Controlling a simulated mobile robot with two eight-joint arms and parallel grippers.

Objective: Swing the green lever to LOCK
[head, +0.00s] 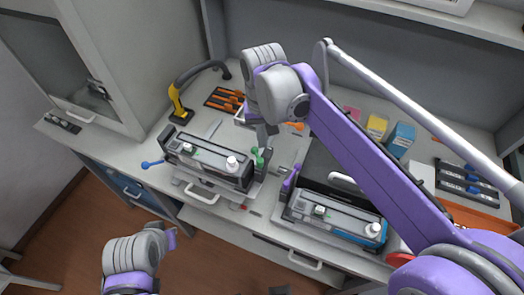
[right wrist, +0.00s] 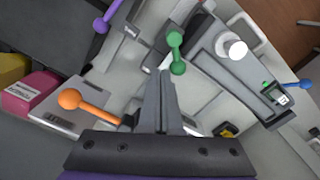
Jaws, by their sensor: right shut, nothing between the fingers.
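The green lever (head: 257,157) stands at the right end of the left toner unit (head: 208,163). In the right wrist view the green lever (right wrist: 176,52), a short stem with a knob at each end, lies just beyond my fingertips. My right gripper (head: 265,145) points down beside the lever, and its fingers (right wrist: 165,75) are shut and empty. I cannot tell whether they touch the lever. No LOCK marking is legible. My left arm shows at the lower left, its gripper (head: 170,238) small and partly hidden, away from the units.
A purple lever (head: 290,178), an orange lever (right wrist: 80,103) and a blue lever (head: 152,163) are nearby. A second toner unit (head: 335,217) stands to the right. Pink, yellow and blue boxes (head: 400,138) stand behind my right arm. A yellow-handled tool (head: 178,102) is at the back left.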

